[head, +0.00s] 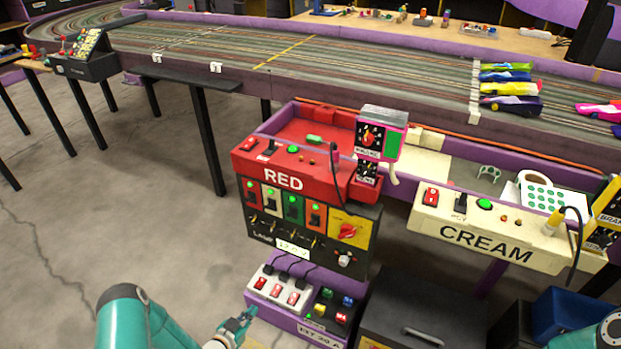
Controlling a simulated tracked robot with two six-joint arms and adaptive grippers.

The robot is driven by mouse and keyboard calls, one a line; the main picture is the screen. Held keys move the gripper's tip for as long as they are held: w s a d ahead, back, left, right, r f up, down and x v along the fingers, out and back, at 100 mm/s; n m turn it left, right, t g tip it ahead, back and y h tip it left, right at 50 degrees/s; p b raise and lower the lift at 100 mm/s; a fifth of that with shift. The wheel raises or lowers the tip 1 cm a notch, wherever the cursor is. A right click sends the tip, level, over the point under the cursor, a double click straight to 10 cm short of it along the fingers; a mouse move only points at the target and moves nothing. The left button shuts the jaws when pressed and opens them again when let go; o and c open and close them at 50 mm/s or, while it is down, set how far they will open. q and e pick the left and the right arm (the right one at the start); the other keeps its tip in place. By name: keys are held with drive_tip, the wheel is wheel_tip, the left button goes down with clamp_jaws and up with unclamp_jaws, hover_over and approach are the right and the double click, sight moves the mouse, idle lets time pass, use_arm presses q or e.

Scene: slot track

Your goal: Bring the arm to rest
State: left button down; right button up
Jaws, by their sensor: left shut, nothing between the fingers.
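My left arm comes in at the bottom left. Its teal gripper (241,321) is low in front of the purple power box (290,318), with its fingers together and nothing seen between them. In the picture its tips overlap or come close to the left end of that box; I cannot tell whether they touch. A piece of my right arm shows at the bottom right corner, and its gripper is out of the picture.
A red control station (262,166) with switches stands above the power box. A cream station (470,240) is to the right. The slot track (330,62) runs behind, with several cars at right. A dark cabinet (420,305) stands below. Open floor (130,210) lies left.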

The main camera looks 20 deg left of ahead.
use_arm(q)
drive_tip(key=w+d+r+m+g+h, duration=0.1)
drive_tip(key=w+d+r+h, duration=0.15)
drive_tip(key=d+r, duration=0.45)
drive_tip(key=w+d+r+m+g+h, duration=0.1)
drive_tip(key=w+d+r+m, duration=0.15)
drive_tip(key=d+r, duration=0.45)
drive_tip(key=s+d+f+n+g+y, duration=0.1)
drive_tip(key=s+d+f+n+g, duration=0.15)
drive_tip(key=s, duration=0.55)
drive_tip(key=s+d+f+n+g, duration=0.15)
drive_tip(key=s+g, duration=0.25)
drive_tip(key=s, duration=0.4)
drive_tip(key=s+d+f+n+g+y, duration=0.1)
drive_tip(key=s+d+n+g, duration=0.2)
drive_tip(key=s, duration=0.4)
use_arm(e)
wheel_tip(320, 180, up, 28)
drive_tip(key=p, duration=2.7)
drive_tip(key=shift+p, duration=0.4)
drive_tip(key=shift+f, duration=0.2)
drive_tip(key=shift+c, duration=0.9)
use_arm(q)
wheel_tip(320, 180, up, 28)
drive_tip(key=g, duration=0.1)
drive_tip(key=shift+s+a+h, duration=0.2)
drive_tip(key=shift+s+h, duration=0.15)
drive_tip(key=shift+s, duration=0.05)
